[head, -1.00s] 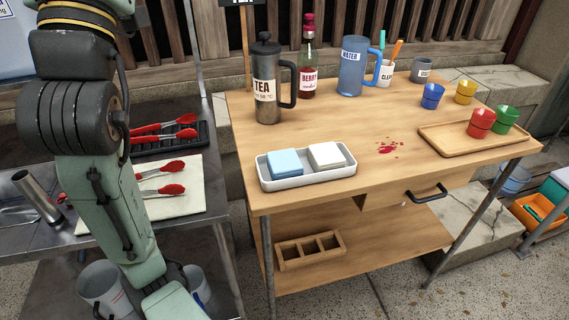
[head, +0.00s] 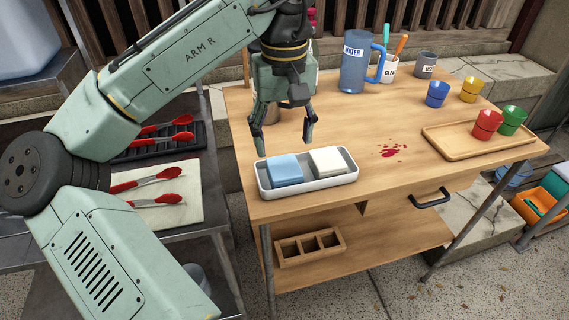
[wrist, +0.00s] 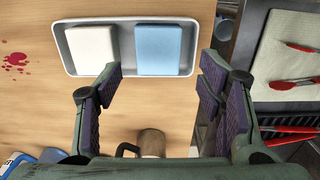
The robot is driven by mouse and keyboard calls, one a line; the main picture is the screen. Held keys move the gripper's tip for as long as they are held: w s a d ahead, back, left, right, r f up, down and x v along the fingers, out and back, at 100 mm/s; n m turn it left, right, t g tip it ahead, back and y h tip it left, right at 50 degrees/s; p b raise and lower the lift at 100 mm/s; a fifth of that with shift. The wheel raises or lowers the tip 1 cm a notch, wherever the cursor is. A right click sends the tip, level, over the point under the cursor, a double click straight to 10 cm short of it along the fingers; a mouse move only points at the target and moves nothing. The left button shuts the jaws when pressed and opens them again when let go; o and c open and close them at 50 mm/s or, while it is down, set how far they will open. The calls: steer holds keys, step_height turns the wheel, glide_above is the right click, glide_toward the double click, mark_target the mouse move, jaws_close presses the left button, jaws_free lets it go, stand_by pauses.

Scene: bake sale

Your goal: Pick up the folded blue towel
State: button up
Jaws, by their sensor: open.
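The folded blue towel (head: 284,168) lies in the left half of a white tray (head: 310,185) on the wooden table. A folded white towel (head: 327,160) lies beside it on the right. My gripper (head: 283,145) is open and empty, pointing down, above and just behind the tray. In the wrist view the blue towel (wrist: 159,50) shows ahead of my open gripper (wrist: 160,78), nearly in line with the gap between the fingers, and the white towel (wrist: 92,51) is to its left. The fingers appear apart from both towels.
My arm hides most of the tea press. The blue water pitcher (head: 354,65) stands at the back. A red spill (head: 392,151) lies right of the tray. A wooden tray (head: 455,152) with cups is further right. Red-tipped tongs (head: 160,175) lie on the left counter.

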mark_target(284, 166)
step_height(284, 166, down, 3)
steer(key=shift+f, duration=0.2)
steer(key=shift+w+f+p, duration=0.15)
steer(key=shift+f+p, duration=0.15)
steer(key=shift+f, duration=1.05)
steer(key=shift+w+f+p, duration=0.1)
steer(key=shift+f+p, duration=0.2)
steer(key=shift+f, duration=1.05)
steer(key=shift+c, duration=0.3)
steer(key=c, duration=0.6)
steer(key=shift+r, duration=0.1)
